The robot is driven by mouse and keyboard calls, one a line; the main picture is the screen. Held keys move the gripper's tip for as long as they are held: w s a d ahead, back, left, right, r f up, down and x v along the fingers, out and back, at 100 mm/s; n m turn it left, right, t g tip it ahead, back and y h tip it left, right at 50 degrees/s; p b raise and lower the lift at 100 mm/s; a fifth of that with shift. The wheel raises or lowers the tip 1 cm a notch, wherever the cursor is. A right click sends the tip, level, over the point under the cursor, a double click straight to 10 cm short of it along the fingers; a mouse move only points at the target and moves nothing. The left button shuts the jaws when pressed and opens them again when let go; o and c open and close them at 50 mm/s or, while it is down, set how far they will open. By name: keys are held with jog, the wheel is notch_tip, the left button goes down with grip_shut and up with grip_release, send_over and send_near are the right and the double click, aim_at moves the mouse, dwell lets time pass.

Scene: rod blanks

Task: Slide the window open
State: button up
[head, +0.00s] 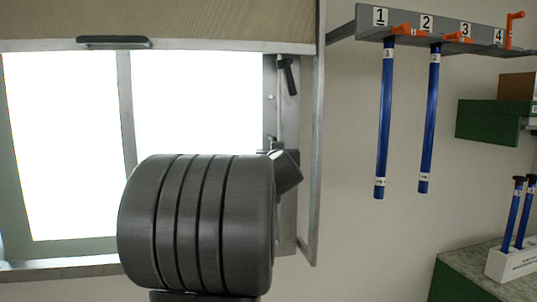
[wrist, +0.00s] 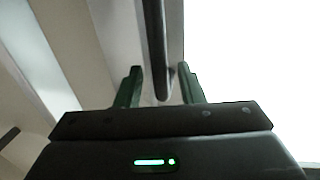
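The window (head: 127,105) fills the left of the head view, with two bright panes and a grey metal frame. A slim upright bar with a dark lever-like piece (head: 288,76) is on its right side. In the wrist view, a dark rounded bar (wrist: 157,45) comes down from the top and ends between my fingers. My gripper (wrist: 159,67) is open, with one finger on each side of this bar. Gaps show on both sides, the narrower on the right. In the head view my own arm hides the fingers and the lower middle of the window.
A blind with a dark pull bar (head: 113,42) covers the window's top. To the right, a numbered grey rack (head: 447,34) holds two hanging blue rods (head: 384,120). A green shelf (head: 488,122) and a white holder (head: 512,262) with blue rods stand far right. The wall between is clear.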

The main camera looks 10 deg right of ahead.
jog(key=shift+w+d, duration=0.15)
jog(key=shift+w, duration=0.95)
grip_shut()
